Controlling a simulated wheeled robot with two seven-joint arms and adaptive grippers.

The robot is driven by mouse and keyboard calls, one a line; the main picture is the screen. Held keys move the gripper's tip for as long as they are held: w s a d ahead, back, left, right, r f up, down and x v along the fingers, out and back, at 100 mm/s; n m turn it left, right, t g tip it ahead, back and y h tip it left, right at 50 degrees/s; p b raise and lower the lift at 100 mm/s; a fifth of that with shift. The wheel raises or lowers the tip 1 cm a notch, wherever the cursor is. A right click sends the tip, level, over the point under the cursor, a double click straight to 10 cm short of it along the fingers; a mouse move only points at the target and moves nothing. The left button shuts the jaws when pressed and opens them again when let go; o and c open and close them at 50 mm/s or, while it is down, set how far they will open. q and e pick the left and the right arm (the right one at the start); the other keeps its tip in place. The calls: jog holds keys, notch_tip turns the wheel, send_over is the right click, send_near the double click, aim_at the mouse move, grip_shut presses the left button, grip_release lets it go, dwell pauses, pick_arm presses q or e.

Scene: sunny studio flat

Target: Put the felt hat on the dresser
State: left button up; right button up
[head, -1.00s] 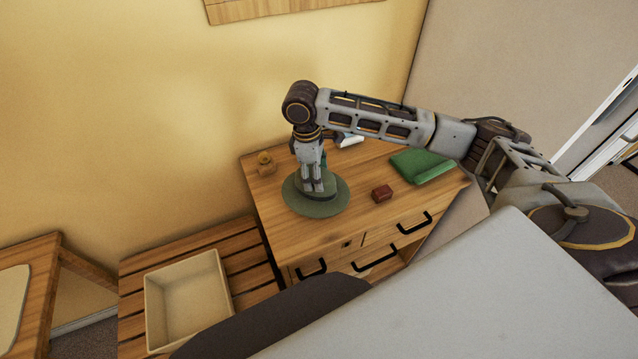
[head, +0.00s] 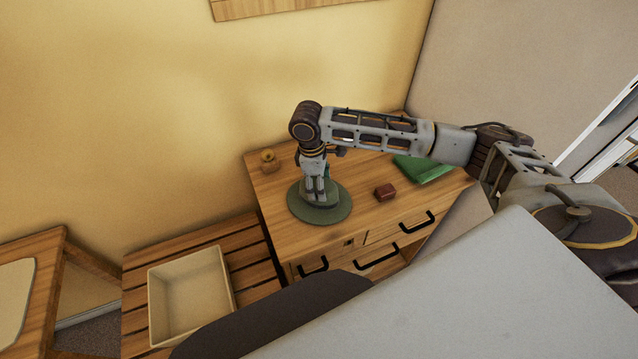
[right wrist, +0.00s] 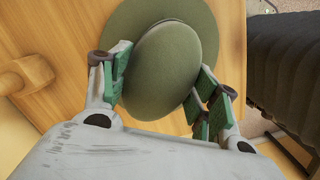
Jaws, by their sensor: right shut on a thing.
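The green felt hat (head: 335,210) is at the dresser's front left part, brim down, on or just above its wooden top; I cannot tell if it touches. My right gripper (head: 320,198) points down from above and is shut on the hat's crown. In the right wrist view the rounded crown (right wrist: 160,68) sits between the green-padded fingers (right wrist: 163,88), with the brim spreading behind it. The dresser (head: 360,215) has a wooden top and black drawer handles. My left gripper is not in view.
A small dark red box (head: 385,192) lies right of the hat, and a green folded item (head: 425,170) lies farther right. A small wooden object (head: 268,160) stands at the back left. A slatted bench (head: 245,262) with a cream bin (head: 152,305) adjoins on the left.

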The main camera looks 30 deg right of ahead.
jog(key=shift+f, duration=0.15)
jog(key=o, duration=1.3)
jog(key=shift+o, duration=0.2)
notch_tip(320, 180, up, 12)
jog(key=a, duration=0.1)
jog(key=shift+w+b, duration=0.3)
jog(key=shift+w, duration=0.15)
jog(key=shift+a, duration=0.1)
